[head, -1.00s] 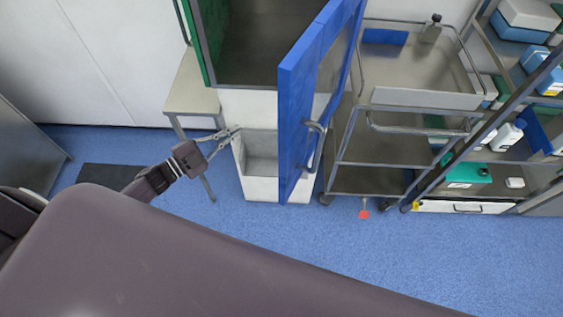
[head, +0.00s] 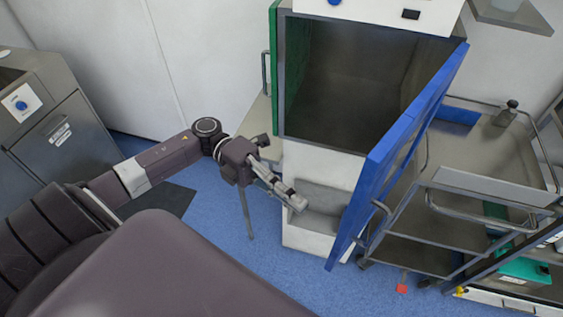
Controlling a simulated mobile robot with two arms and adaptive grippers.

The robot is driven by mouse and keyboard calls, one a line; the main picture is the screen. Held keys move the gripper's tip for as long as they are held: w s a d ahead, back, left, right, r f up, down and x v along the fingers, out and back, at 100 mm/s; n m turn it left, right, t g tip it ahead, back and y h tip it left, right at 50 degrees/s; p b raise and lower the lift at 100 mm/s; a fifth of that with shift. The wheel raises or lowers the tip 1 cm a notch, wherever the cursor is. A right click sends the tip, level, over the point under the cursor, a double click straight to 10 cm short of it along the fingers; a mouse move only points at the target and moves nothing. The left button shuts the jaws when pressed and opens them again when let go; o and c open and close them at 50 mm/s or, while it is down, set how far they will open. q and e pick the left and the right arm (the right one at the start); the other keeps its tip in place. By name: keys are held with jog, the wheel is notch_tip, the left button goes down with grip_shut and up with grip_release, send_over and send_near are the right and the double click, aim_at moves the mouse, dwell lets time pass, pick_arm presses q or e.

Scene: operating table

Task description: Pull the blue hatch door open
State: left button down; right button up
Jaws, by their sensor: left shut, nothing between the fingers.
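The blue hatch door (head: 400,150) stands swung wide open on the right side of the hatch (head: 350,85). The hatch's dark interior shows empty. The door's handle (head: 378,215) is on its outer face, turned to the right and partly hidden by the door's edge. My left gripper (head: 298,203) is shut and empty. It is in front of the white base below the opening, to the left of the door and apart from it. My right gripper is not in view.
A steel trolley (head: 490,158) with rails stands close to the right of the open door. A metal cabinet (head: 60,125) is at the left. A small side table (head: 258,122) stands left of the hatch. Blue floor (head: 225,245) is clear in front.

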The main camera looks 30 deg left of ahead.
pick_arm(q)
jog(key=s+d+p, duration=0.1)
jog(key=d+p, duration=0.2)
jog(key=d, duration=0.4)
jog(key=shift+d, duration=0.25)
